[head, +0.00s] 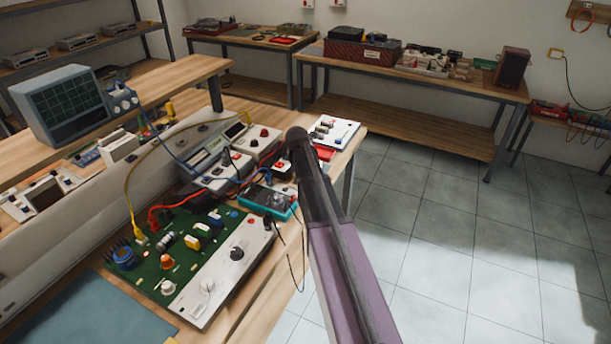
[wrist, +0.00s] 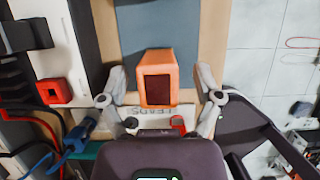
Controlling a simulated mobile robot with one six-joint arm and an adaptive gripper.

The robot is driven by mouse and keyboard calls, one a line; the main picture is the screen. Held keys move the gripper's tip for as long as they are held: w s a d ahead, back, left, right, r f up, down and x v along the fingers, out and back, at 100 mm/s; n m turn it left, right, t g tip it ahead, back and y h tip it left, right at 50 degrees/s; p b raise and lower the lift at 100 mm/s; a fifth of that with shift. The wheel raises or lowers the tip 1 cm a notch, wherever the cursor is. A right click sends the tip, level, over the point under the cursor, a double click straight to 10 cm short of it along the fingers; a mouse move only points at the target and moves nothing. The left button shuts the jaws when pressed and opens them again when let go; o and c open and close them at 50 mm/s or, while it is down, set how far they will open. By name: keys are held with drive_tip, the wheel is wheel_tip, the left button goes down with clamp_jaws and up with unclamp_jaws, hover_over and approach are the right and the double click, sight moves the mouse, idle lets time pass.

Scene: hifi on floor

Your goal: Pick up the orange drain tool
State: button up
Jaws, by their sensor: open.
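The orange drain tool (wrist: 157,68) shows in the wrist view as an upright-looking orange block with a dark red face. It lies between the two fingers of my gripper (wrist: 161,80), with a gap on each side. My gripper is open and holds nothing. I cannot tell how far the tool is below or ahead of the fingertips. In the head view I cannot make out the tool, and my arm hides part of the bench there.
The wooden bench holds a green circuit board (head: 180,250), meters, cables and a teal meter (head: 268,201). A blue-grey mat (head: 90,312) lies at its near end. In the wrist view a red block (wrist: 54,91) sits left of my gripper. Tiled floor (head: 465,240) is open at right.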

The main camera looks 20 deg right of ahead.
idle(0.3)
clamp_jaws()
drive_tip(key=shift+r, duration=0.1)
wheel_tip(320, 180, up, 10)
drive_tip(key=p, duration=1)
idle(0.3)
idle(1.0)
